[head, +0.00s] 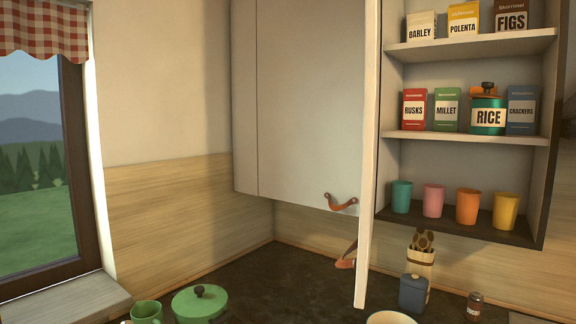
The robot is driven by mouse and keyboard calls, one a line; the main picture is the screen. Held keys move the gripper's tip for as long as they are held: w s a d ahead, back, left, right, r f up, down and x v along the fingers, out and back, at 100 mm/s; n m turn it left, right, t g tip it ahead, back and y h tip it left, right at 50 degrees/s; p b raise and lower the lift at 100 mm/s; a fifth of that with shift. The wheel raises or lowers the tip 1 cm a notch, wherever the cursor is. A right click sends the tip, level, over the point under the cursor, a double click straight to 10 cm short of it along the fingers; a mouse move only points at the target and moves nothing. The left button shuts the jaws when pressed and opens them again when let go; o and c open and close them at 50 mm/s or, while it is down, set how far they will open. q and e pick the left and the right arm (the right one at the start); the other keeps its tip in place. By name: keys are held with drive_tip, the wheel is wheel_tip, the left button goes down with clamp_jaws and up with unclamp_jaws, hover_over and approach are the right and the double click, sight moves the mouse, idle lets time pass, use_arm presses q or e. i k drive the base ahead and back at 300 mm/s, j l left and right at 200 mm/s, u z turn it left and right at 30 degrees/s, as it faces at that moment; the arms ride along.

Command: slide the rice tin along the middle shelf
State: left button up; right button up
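The rice tin (487,129) is a green-teal tin with a white RICE label, an orange lid and a dark knob. It stands upright on the middle shelf (430,136) of the open cupboard, towards the right. The green millet box (446,94) is to its left and the blue crackers box (523,92) to its right; the tin's side overlaps the crackers box in the picture. The red rusks box (413,95) is at the shelf's left end. Neither of my grippers shows.
The open cupboard door (366,160) stands edge-on at the left of the shelves, with a leather pull (346,262). The upper shelf (470,44) holds barley, polenta and figs; the bottom shelf (455,226) holds several cups. A blue canister (413,294) and green pot (199,306) are on the counter.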

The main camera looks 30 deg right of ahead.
sight(487, 117)
drive_tip(key=z, duration=2.1)
